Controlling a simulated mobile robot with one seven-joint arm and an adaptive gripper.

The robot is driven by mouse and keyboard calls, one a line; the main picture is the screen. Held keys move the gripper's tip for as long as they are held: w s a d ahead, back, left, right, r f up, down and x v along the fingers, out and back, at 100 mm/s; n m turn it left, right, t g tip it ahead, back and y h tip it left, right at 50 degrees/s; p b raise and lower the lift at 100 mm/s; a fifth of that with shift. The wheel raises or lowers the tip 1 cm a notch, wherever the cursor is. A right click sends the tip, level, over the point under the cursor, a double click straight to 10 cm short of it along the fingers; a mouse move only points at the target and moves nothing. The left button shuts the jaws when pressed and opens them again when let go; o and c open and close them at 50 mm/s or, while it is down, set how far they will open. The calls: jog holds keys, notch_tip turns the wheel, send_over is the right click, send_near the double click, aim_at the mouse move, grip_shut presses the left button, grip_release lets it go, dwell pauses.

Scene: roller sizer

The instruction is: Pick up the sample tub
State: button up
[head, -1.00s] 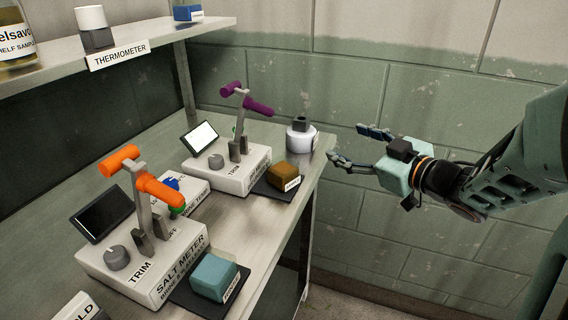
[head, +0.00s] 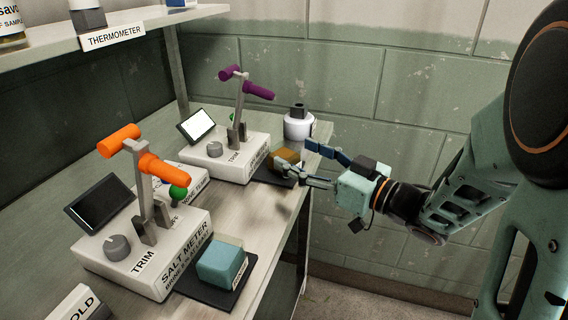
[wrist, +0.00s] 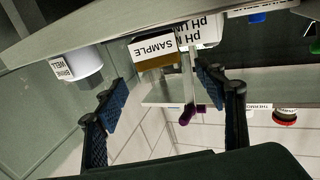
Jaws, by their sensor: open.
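The sample tub, a small brown block-like tub (head: 284,156), sits on a dark pad in front of the far meter. In the wrist view the tub (wrist: 157,64) shows a white SAMPLE label, upside down, between my fingers and beyond their tips. My gripper (head: 295,159) is open at the bench's right edge, its fingertips close to the tub. In the head view a finger covers part of the tub. In the wrist view my gripper (wrist: 160,85) has nothing between its fingers. I cannot tell whether a finger touches the tub.
A white pot (head: 298,126) stands behind the tub; it carries a WELL label in the wrist view (wrist: 78,64). The far meter (head: 228,160) has a purple-handled lever. The salt meter (head: 150,250) and a teal tub (head: 221,266) stand nearer. A shelf (head: 150,20) hangs above.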

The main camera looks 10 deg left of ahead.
aim_at(284, 143)
jog(key=x, duration=0.4)
jog(key=shift+a+f+b, duration=0.1)
jog(key=shift+a+b, duration=0.2)
jog(key=shift+b, duration=0.05)
jog(key=c, duration=1.4)
jog(key=shift+r, duration=0.2)
jog(key=shift+r+p, duration=0.55)
jog(key=r+p, duration=0.2)
jog(key=r, duration=0.1)
jog(key=shift+s+d+p, duration=0.25)
jog(key=shift+d+p, duration=0.05)
jog(key=s+d+r+p, duration=0.2)
jog(key=s+d, duration=0.1)
jog(key=s+d+r+p, duration=0.2)
jog(key=s+d+r, duration=0.1)
jog(key=s+d+r+p, duration=0.2)
jog(key=s+d+r, duration=0.1)
jog(key=s, duration=0.1)
jog(key=shift+r, duration=0.25)
